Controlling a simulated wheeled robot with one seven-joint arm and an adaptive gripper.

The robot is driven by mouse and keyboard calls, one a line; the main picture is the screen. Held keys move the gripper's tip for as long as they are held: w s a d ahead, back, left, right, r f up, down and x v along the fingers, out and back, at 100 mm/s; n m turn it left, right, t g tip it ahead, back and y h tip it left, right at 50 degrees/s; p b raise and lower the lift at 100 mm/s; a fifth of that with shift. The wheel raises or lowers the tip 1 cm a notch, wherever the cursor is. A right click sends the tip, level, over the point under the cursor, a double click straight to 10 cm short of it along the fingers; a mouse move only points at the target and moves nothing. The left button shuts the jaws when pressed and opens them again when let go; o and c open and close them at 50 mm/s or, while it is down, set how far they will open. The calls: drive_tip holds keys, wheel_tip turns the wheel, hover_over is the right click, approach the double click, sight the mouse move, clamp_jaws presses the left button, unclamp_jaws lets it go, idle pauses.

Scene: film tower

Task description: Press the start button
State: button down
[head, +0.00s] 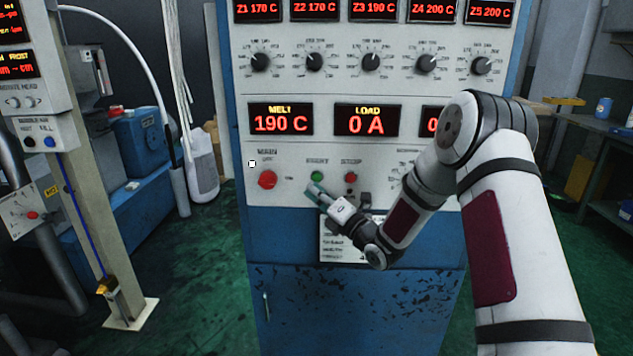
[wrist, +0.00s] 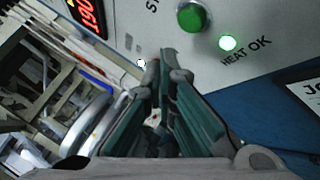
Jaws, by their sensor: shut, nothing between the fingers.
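The green start button (head: 317,177) sits on the light control panel under a "START" label, between two red controls. It also shows at the top of the wrist view (wrist: 192,16), just beyond the fingertips. My gripper (head: 313,189) is shut and empty. Its fingertips are just below the button in the head view. In the wrist view the closed fingertips (wrist: 167,62) lie below and slightly left of the button, and a gap seems to show. I cannot tell the exact distance to the panel.
A red stop button (head: 351,178) is right of the green one, and a red main control (head: 267,180) is to the left. A lit "HEAT OK" lamp (wrist: 228,43) is close by. Knobs (head: 371,62) and red displays (head: 367,120) are above.

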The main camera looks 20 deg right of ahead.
sight(317, 177)
drive_tip(key=shift+w+d+b, duration=0.2)
drive_tip(key=shift+w+b, duration=0.15)
drive_tip(key=shift+w, duration=0.25)
drive_tip(key=shift+w+d+b, duration=0.15)
drive_tip(key=shift+w+b, duration=0.2)
drive_tip(key=shift+w, duration=0.2)
drive_tip(key=shift+w, duration=0.15)
idle(0.6)
drive_tip(key=shift+w+d+f+b, duration=0.1)
drive_tip(key=shift+w+b, duration=0.15)
drive_tip(key=shift+b, duration=0.35)
drive_tip(key=shift+w+d+b, duration=0.15)
drive_tip(key=shift+w+b, duration=0.2)
drive_tip(key=shift+b, duration=0.1)
idle(0.5)
drive_tip(key=shift+s, duration=0.2)
drive_tip(key=shift+s+a, duration=0.25)
drive_tip(key=shift+s, duration=0.35)
